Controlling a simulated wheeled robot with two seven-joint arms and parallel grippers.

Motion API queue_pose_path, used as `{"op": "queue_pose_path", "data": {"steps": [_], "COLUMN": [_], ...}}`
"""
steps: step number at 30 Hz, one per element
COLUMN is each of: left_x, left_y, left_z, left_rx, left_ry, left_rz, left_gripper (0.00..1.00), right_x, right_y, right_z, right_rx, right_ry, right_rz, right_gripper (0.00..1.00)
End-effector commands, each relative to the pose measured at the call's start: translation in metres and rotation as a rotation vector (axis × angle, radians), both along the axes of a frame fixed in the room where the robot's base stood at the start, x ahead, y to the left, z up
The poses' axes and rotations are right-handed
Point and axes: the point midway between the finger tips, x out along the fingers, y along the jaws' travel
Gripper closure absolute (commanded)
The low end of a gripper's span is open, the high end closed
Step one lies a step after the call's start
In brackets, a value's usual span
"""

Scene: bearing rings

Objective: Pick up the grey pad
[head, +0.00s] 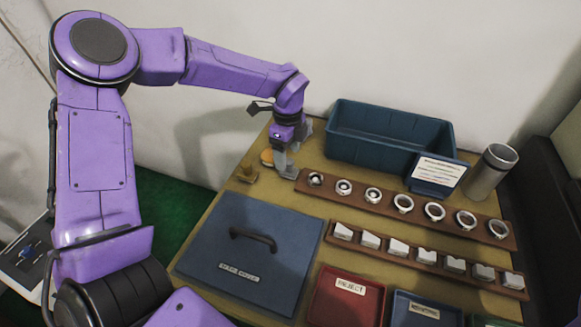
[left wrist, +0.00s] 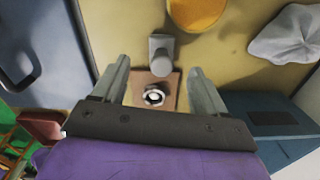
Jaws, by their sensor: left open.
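A small grey piece (left wrist: 161,50), which looks like the grey pad, stands on the yellow-brown table top in the left wrist view. It lies between an orange disc and a wooden ring board. My left gripper (left wrist: 158,68) is open, with one finger on each side of the line to this piece; I see no contact. There the grey piece cannot be told clearly from the fingers. My right gripper is not in view.
An orange disc (left wrist: 198,10) and a crumpled grey cloth (left wrist: 285,38) lie close by. The ring board (head: 335,203) holds several metal rings. A blue bin (head: 385,150) stands behind. A blue lid (head: 215,225) with a handle lies in front. A brass piece (head: 247,173) sits left.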

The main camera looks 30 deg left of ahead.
Motion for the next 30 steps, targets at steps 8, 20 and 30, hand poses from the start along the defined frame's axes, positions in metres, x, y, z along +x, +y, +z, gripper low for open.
{"op": "queue_pose_path", "data": {"steps": [8,20,30], "left_x": [0.002,0.003,0.003], "left_y": [-0.002,-0.002,-0.002], "left_z": [-0.045,-0.054,-0.054], "left_rx": [0.002,0.001,0.001], "left_ry": [0.003,0.000,0.000], "left_rz": [-0.002,-0.003,-0.003], "left_gripper": [0.27,0.60,0.93], "right_x": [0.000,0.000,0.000], "right_y": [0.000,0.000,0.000], "right_z": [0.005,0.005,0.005], "right_rx": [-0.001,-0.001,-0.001], "right_ry": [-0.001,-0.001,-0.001], "right_rz": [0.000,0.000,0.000], "right_gripper": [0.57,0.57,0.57]}}
